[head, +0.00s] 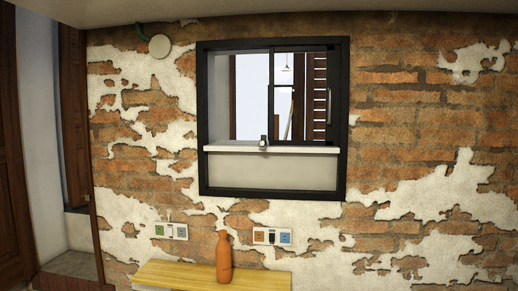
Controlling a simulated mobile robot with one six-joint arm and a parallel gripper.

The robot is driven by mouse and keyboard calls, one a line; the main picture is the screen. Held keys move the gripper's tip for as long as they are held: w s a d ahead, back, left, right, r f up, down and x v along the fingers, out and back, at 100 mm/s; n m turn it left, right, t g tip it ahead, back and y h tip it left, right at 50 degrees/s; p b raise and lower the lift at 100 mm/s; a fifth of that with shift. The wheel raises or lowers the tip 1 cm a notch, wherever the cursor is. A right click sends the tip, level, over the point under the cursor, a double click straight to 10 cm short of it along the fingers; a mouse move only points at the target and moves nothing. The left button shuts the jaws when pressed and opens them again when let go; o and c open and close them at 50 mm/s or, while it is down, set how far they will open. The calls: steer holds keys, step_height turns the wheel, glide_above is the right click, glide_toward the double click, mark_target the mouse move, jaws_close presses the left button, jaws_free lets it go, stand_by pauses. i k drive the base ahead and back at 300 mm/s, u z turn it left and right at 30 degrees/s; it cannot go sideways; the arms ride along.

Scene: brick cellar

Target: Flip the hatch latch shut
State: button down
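The hatch (343,170) is a black-framed opening in the brick wall, near the middle of the head view. A dark-framed sliding pane (271,75) covers its right part, with a slim upright handle (329,105) near the right side. The left part looks open. A small grey and dark latch-like piece (263,142) stands at the front edge of the white sill (225,149), near the pane's left edge. It is too small to tell whether it is flipped open or shut. My gripper is not in view.
A yellow wooden shelf (170,276) below the hatch bears an orange bottle (224,258). Socket plates sit on the wall at left (171,231) and centre (272,236). A round white fitting (160,46) is at upper left. The wall right of the hatch is free.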

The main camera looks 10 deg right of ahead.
mark_target(263, 141)
steer(key=i, duration=0.9)
steer(key=z, duration=0.05)
